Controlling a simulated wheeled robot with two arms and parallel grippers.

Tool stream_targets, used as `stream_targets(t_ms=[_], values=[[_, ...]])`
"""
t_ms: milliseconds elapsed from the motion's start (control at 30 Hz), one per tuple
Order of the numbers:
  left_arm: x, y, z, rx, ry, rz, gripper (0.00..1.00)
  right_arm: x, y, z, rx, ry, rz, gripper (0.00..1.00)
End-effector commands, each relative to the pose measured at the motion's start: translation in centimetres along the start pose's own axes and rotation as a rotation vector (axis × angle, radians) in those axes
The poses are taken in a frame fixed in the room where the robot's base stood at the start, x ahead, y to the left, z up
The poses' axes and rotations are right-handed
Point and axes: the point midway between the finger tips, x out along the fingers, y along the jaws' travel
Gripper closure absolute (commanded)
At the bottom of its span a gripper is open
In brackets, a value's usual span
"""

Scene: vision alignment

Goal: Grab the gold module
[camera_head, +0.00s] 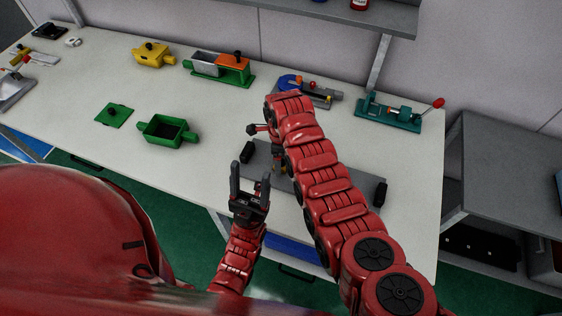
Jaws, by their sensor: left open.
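A yellow-gold box (148,58) with a black knob on top and small side lugs sits at the back of the white table. It is the clearest gold-coloured module in view. My left gripper (250,170) is at the table's front edge, its two dark fingers apart and pointing away from me. No module shows between them. The gold box is well beyond it, up and to the left. The arm partly hides a grey fixture plate (355,178) with black end blocks.
On the white table (75,85) are an open green box (150,143), a green lid (113,116), an orange-and-grey unit on a green base (234,70), a blue-and-grey device (318,96) and a teal clamp (376,112). A shelf (395,15) overhangs the back. The left-centre table has free room.

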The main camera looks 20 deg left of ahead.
Motion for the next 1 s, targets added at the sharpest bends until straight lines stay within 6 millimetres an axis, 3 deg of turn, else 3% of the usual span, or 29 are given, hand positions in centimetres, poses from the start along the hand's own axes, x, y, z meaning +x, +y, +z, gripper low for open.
stream_targets(t_ms=[267, 733, 767, 1000], values=[[0.04, 0.0, -0.01, 0.0, 0.0, 0.0, 0.38, 0.24, 0.05, -0.01, 0.0, 0.0, 0.001, 0.12], [0.04, 0.0, -0.01, 0.0, 0.0, 0.0, 0.38, 0.24, 0.06, -0.02, 0.0, 0.001, 0.002, 0.96], [0.04, 0.0, 0.0, 0.0, 0.0, 0.0, 0.38, 0.25, 0.07, -0.02, 0.0, 0.001, 0.002, 1.0], [0.02, 0.0, 0.0, 0.0, 0.0, 0.0, 0.38, 0.25, 0.07, -0.02, 0.0, 0.001, 0.002, 1.0]])
